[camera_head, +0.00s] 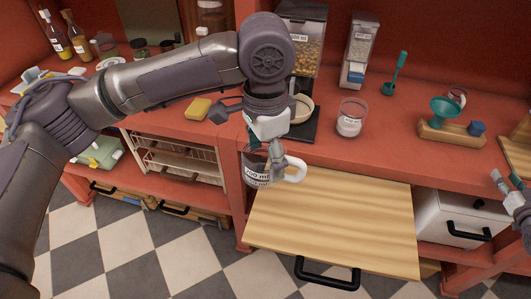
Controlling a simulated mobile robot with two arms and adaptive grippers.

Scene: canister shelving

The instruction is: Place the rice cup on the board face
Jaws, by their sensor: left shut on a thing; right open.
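My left gripper (275,152) is shut on a clear cup (257,174) with a white handle and a "ml" label. It holds the cup over the back left corner of the pale wooden board (345,222). The board is pulled out below the counter like a drawer, with its face bare. I cannot tell whether the cup touches it; the cup's contents are unclear. A second clear cup (350,122) with white contents and a label stands on the counter. I cannot tell from the labels which is the rice cup. My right gripper (507,183) is open and empty at the right edge.
Grain dispensers (360,50) stand at the back of the red counter (395,160). A teal scoop (395,75), a wooden stand with a teal funnel (445,110) and a yellow sponge (198,108) are also there. A white drawer (455,218) is right of the board.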

